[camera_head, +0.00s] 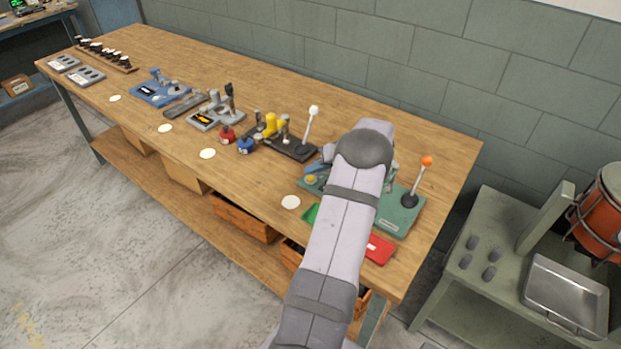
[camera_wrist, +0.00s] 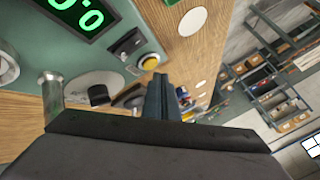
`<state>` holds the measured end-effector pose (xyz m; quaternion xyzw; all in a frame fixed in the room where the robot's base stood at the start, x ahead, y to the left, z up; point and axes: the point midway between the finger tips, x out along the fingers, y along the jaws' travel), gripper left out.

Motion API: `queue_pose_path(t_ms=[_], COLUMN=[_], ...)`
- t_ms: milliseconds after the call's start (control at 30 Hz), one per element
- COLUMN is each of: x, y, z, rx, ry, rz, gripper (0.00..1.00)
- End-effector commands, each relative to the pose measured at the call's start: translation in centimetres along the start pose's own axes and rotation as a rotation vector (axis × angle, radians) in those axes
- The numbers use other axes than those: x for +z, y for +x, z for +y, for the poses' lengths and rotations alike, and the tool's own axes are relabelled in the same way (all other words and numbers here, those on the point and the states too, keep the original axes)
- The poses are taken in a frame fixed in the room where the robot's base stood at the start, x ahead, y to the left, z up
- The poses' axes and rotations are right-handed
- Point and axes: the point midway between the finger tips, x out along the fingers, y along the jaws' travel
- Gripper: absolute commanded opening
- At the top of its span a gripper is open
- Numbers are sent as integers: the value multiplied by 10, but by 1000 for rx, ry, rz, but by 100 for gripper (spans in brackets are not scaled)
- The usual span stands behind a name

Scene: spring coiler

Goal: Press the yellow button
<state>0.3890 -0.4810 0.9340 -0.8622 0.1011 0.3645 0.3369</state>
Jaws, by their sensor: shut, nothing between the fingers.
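The yellow button (camera_wrist: 150,62) sits in a dark round mount on the green machine plate (camera_wrist: 125,15). In the wrist view it shows just above and left of my fingertips. My gripper (camera_wrist: 161,80) is shut and empty, its fingers together. I cannot tell whether the tips touch the button; a small gap shows in the picture. In the head view, a small yellow spot (camera_head: 311,179) on the green machine (camera_head: 400,220) lies just below my gripper (camera_head: 316,168). My arm hides much of that machine.
Beside the button are a black switch (camera_wrist: 128,43), a green digital display (camera_wrist: 75,10), a black knob (camera_wrist: 98,95) and a metal post (camera_wrist: 52,95). An orange-topped lever (camera_head: 426,161) stands at right. Green (camera_head: 311,213) and red (camera_head: 379,249) trays lie in front. Other devices stand left.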

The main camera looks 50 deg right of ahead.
Motion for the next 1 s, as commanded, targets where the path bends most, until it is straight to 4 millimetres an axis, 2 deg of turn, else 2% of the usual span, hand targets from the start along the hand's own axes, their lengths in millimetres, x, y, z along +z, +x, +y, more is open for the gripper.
queue_pose_path(t_ms=[1000], x=[4], y=[6], z=[4], rx=[0], ry=[0], rz=[0], gripper=[0])
